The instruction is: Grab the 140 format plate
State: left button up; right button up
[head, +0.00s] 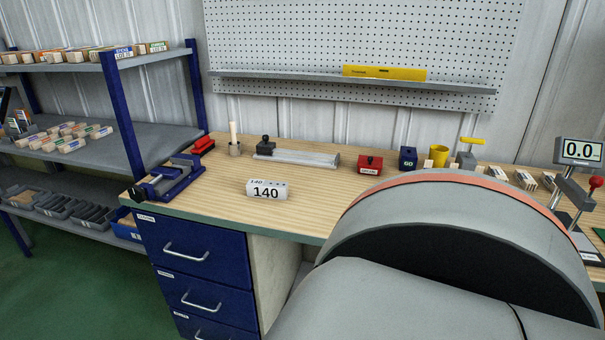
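A white block-like piece marked "140" (266,191) sits on the wooden workbench (225,215), left of the middle and near the front edge. The number shows on its front face and again, smaller, on its top. Nothing is seen touching it. A large grey rounded part of my own arm fills the lower right and hides part of the bench. Neither of my grippers is in view.
A blue vise (173,180) stands at the bench's left corner. A metal rail fixture (300,158), a red box (369,165), a dark blue box (408,158) and a yellow cup (438,156) line the back. Bare wood surrounds the 140 piece. Blue drawers (195,255) are below.

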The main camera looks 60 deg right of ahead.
aim_at(255, 188)
jog(key=z, duration=1.8)
